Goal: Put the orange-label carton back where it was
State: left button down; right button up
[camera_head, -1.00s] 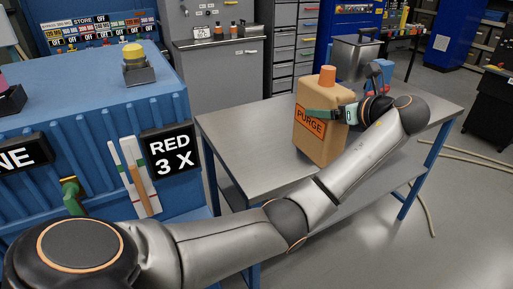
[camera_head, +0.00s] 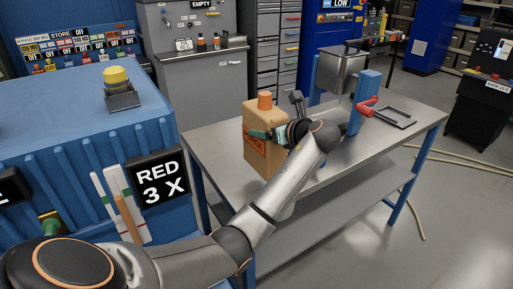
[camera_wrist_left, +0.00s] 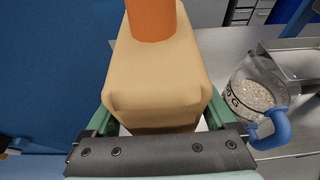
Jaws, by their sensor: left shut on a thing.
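The tan carton (camera_head: 281,158) has an orange cap and an orange label. It is over the left part of the steel table (camera_head: 345,160) in the head view, upright. My left gripper (camera_head: 268,134) is shut on its upper body from the right, covering part of the label. In the left wrist view the carton (camera_wrist_left: 160,75) sits between the green fingers, cap at the top of the picture. Whether its base touches the table is unclear. My right gripper is out of view.
A clear jug of pellets with a blue handle (camera_wrist_left: 258,95) stands beside the carton in the wrist view. A blue ribbed cabinet (camera_head: 75,130) is left.

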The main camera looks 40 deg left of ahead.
aim_at(257, 148)
pick_arm(q)
jog(key=a+f, duration=0.1)
jog(key=f, duration=0.1)
jog(key=a+f, duration=0.1)
jog(key=f, duration=0.1)
jog(key=s+a+f, duration=0.1)
jog(key=f, duration=0.2)
jog(key=shift+a, duration=0.15)
grip_release()
jog(key=shift+f, duration=0.2)
